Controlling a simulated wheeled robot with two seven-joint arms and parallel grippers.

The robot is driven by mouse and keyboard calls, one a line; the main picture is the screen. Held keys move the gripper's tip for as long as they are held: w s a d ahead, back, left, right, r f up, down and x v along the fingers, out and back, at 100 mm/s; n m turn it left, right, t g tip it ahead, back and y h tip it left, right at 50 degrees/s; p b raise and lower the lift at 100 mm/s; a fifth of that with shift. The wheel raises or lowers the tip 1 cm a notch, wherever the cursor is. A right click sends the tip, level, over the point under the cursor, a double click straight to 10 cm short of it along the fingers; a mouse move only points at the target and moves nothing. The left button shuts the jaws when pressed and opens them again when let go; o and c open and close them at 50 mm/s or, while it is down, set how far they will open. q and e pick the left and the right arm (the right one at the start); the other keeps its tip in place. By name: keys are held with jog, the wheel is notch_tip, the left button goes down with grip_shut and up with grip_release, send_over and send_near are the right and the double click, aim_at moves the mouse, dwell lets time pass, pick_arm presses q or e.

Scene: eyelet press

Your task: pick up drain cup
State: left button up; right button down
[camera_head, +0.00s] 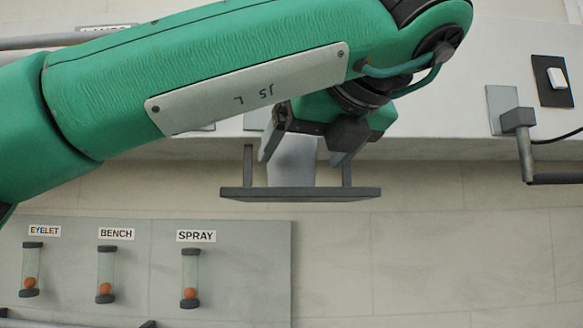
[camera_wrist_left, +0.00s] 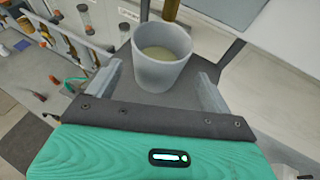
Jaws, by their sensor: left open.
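The drain cup is a pale grey, open-topped cup (camera_wrist_left: 162,78) with some yellowish liquid in it. It stands upright on a dark hanging shelf (camera_head: 240,194). In the head view the cup (camera_head: 292,172) shows below my left wrist, its upper part partly covered by the gripper. My left gripper (camera_head: 301,157) is open, with one finger on each side of the cup. In the left wrist view the gripper (camera_wrist_left: 160,84) has gaps between its fingers and the cup wall, so the cup is not gripped. My right gripper is in neither view.
Two posts (camera_head: 347,166) hold the shelf close beside the fingers. A grey panel (camera_head: 245,270) at lower left bears sight tubes labelled EYELET, BENCH and SPRAY (camera_head: 190,278). A handle (camera_head: 525,150) and a switch (camera_head: 557,78) are at right. The lower right wall is clear.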

aim_at(291, 167)
pick_arm(q)
jog(key=shift+w+a+p, duration=0.3)
jog(key=shift+w+p, duration=0.15)
jog(key=shift+p, duration=0.05)
jog(key=p+x, duration=0.1)
jog(key=x, duration=0.2)
jog(key=shift+w+a+f, duration=0.15)
jog(key=shift+w, duration=0.1)
jog(key=shift+w+a+f, duration=0.1)
jog(key=shift+w+f, duration=0.05)
jog(key=shift+w, duration=0.05)
jog(key=shift+s, duration=0.1)
jog(key=c, duration=1)
jog(key=shift+c, duration=0.5)
